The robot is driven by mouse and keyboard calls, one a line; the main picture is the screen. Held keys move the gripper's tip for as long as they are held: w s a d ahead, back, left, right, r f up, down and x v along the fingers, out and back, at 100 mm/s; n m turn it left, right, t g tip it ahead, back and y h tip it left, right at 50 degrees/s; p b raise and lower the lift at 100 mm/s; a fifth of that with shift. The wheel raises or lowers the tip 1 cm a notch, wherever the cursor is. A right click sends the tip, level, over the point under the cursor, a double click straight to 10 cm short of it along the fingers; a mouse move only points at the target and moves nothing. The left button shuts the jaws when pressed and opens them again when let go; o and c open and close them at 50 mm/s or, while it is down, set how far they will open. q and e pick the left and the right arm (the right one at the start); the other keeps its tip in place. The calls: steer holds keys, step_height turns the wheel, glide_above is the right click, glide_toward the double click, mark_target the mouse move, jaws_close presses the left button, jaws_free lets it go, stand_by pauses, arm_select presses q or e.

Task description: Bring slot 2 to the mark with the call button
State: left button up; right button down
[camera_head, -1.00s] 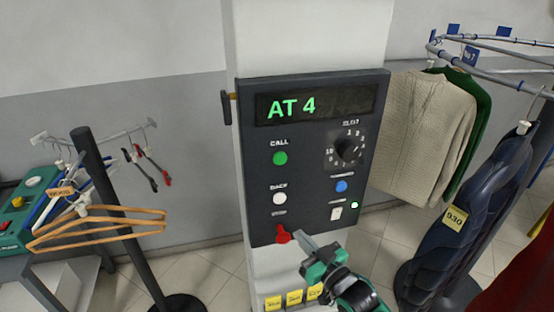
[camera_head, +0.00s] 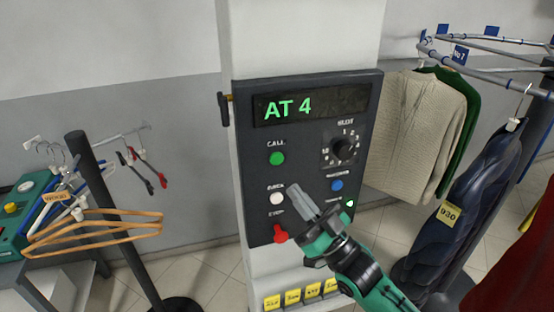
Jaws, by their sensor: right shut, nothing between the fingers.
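A dark control panel (camera_head: 303,225) is mounted on a white column. Its display (camera_head: 313,106) reads "AT 4" in green. The green call button (camera_head: 277,158) is at the upper left of the panel. A slot dial (camera_head: 343,149) is to its right. My right gripper (camera_head: 297,192) is shut and empty, its tip in front of the panel near the white button (camera_head: 277,198), below and right of the call button. I cannot tell whether it touches the panel. The left gripper is not in view.
A red switch (camera_head: 280,234) and a blue button (camera_head: 337,185) are on the panel. Yellow tags (camera_head: 292,297) are below it. A rail (camera_head: 490,72) with hanging clothes is at the right. A rack with wooden hangers (camera_head: 95,225) is at the left.

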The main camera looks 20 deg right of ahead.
steer(key=b, duration=0.2)
glide_toward(274, 156)
steer(key=shift+w+a+r, duration=0.65)
steer(key=shift+a+r, duration=0.05)
steer(key=shift+r, duration=0.25)
steer(key=shift+w+a+r, duration=0.6)
steer(key=shift+a+r, duration=0.15)
steer(key=shift+r, duration=0.2)
stand_by(0.5)
steer(key=shift+w, duration=0.45)
steer(key=shift+w, duration=0.4)
stand_by(0.4)
steer(key=shift+s, duration=0.15)
stand_by(0.3)
steer(key=shift+s+p, duration=0.3)
steer(key=shift+s, duration=0.45)
steer(key=shift+s+d+p, duration=0.1)
steer(key=shift+s+p, duration=0.45)
steer(key=shift+s, duration=1.9)
